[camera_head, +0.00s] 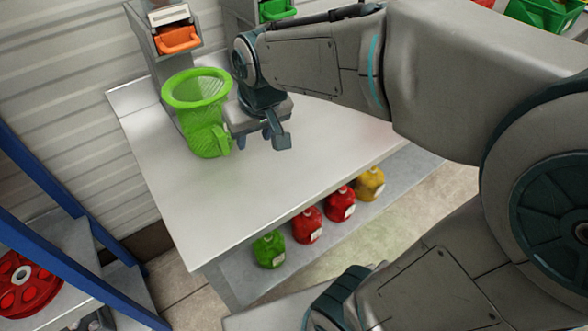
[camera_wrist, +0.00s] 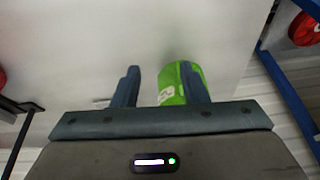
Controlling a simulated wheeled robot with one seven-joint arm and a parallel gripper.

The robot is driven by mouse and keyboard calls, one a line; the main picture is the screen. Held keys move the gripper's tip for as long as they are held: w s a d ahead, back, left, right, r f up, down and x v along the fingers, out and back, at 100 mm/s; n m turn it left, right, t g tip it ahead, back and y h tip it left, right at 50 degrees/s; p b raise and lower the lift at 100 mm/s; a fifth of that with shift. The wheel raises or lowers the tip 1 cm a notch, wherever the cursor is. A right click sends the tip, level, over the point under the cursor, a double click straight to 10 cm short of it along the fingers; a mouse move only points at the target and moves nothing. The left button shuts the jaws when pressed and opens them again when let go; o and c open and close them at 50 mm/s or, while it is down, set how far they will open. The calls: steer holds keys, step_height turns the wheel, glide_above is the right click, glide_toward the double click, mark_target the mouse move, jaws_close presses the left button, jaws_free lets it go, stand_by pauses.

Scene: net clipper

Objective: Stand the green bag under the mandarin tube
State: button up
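The green bag (camera_head: 198,88) is a mesh bag with a wide round rim and a handle low on its right side. It stands upright on the table, in front of the grey dispenser with the orange spout (camera_head: 178,40), which looks like the mandarin tube. I cannot tell whether its rim is directly below the spout. My gripper (camera_head: 262,138) is just right of the bag, low over the table. In the wrist view my fingers (camera_wrist: 160,88) are apart. The bag (camera_wrist: 168,95) shows there partly behind the right finger, with a white mark; I see no grip on it.
The grey table (camera_head: 210,210) is clear in front and to the right. A dispenser with a green spout (camera_head: 277,10) stands further right. A blue-framed rack (camera_head: 60,180) is at left.

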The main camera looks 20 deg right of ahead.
steer(key=s+d+f+m, duration=0.1)
steer(key=s+d, duration=0.2)
steer(key=s, duration=0.2)
steer(key=s+d+f+m+g+h, duration=0.1)
steer(key=s+d+f, duration=0.1)
steer(key=s, duration=0.4)
steer(key=shift+d+f, duration=0.25)
steer(key=shift+d, duration=0.15)
